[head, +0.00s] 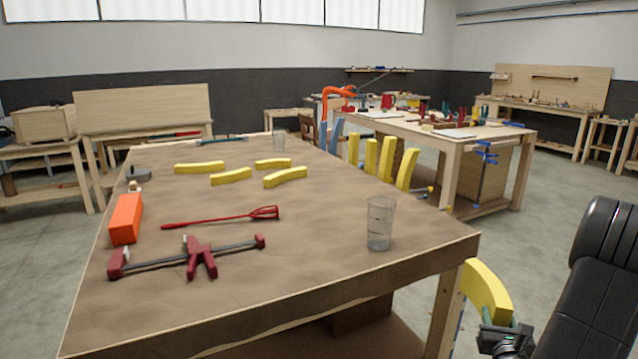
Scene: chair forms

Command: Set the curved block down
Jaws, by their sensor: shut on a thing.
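A yellow curved block (487,291) is at the lower right, just off the table's near right corner. My gripper (507,330) is shut on its lower end, at the bottom edge of the view. The block stands roughly on end, bending over toward the upper left. Its lower left part is hidden or cut by the table leg and the gripper. Several similar yellow curved blocks (285,177) lie flat on the brown table (320,280), toward its far half.
A clear glass (381,223) stands near the table's right edge. A red clamp (200,258), a red whisk-like tool (222,217) and an orange block (126,219) lie on the left. Yellow upright slats (371,157) rise beyond the right edge. The table's near middle is clear.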

